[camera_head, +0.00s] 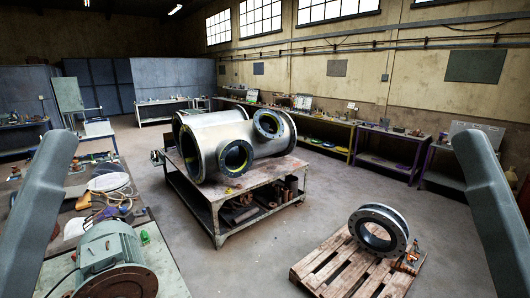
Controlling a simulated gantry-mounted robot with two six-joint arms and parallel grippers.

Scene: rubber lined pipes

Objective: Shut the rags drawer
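I cannot make out a rags drawer in the head view. The cluttered workbench at the left (165,270) shows its top, and no drawer front can be told on it. My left arm's grey link stands at the left edge and my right arm's at the right edge. Neither gripper is in view.
A large flanged pipe piece (215,130) lies on a metal table (232,205) mid-room. An electric motor (112,255) sits on the left bench. A pallet (335,275) with a flanged ring (378,230) is at lower right. Open concrete floor (320,190) lies between.

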